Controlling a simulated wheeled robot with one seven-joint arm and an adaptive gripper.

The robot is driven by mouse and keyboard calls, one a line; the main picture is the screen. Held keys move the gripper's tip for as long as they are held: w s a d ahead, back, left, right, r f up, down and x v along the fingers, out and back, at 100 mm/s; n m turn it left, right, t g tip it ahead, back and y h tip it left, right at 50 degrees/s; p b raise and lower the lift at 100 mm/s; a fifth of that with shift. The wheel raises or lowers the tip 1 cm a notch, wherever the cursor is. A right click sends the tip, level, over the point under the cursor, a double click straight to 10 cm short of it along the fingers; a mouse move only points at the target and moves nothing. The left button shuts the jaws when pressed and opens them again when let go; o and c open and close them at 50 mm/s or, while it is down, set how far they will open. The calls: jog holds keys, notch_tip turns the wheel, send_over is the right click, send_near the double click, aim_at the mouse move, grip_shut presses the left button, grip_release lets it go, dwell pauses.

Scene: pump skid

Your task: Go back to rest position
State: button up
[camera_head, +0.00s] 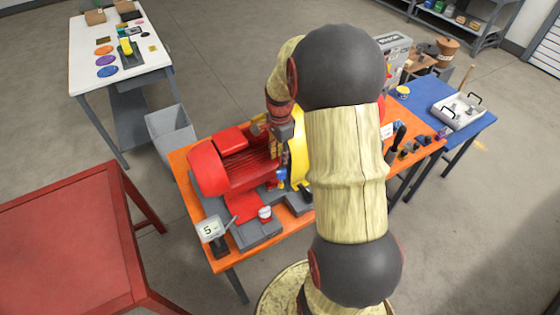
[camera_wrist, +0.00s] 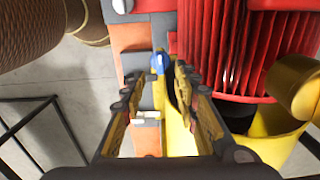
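My arm stands bent over the orange table (camera_head: 290,225), with my gripper (camera_head: 279,155) pointing down beside the red motor (camera_head: 235,163) and the yellow guard (camera_head: 299,160). In the wrist view my gripper (camera_wrist: 157,78) has its two fingers apart. Between and beyond them show a small blue-topped part (camera_wrist: 158,62) and a yellow part (camera_wrist: 178,130). I see no finger clearly touching either, but depth is hard to judge. The finned red motor (camera_wrist: 245,50) lies to the right of the fingers. My arm hides part of the table in the head view.
A red table (camera_head: 65,240) is at lower left, a white table (camera_head: 115,50) with coloured discs at upper left, and a grey bin (camera_head: 170,132) between. A blue table (camera_head: 455,105) with a tray adjoins at right. A number 5 sign (camera_head: 210,229) stands at the orange table's front.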

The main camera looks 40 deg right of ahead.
jog(key=shift+r, duration=0.25)
dwell(0.5)
jog(key=shift+n, duration=0.5)
jog(key=shift+s+a+f+n, duration=0.15)
jog(key=shift+s+n, duration=0.1)
jog(key=shift+n, duration=0.35)
jog(key=s+a+r+n+t+b, duration=0.2)
jog(key=s+a+r+n+b, duration=0.1)
jog(key=a, duration=0.5)
jog(key=s+a+r+n+t+b, duration=0.1)
jog(key=s+a+r+n+b, duration=0.2)
jog(key=s+a+n+b, duration=0.2)
jog(key=s+a+r+n+t+b, duration=0.2)
jog(key=s+a+n+b, duration=0.3)
jog(key=a+n, duration=0.5)
jog(key=s+a+r, duration=0.1)
jog(key=a, duration=0.2)
jog(key=shift+s+a+n+t, duration=0.2)
jog(key=shift+s+n+t, duration=0.1)
jog(key=shift+s, duration=0.1)
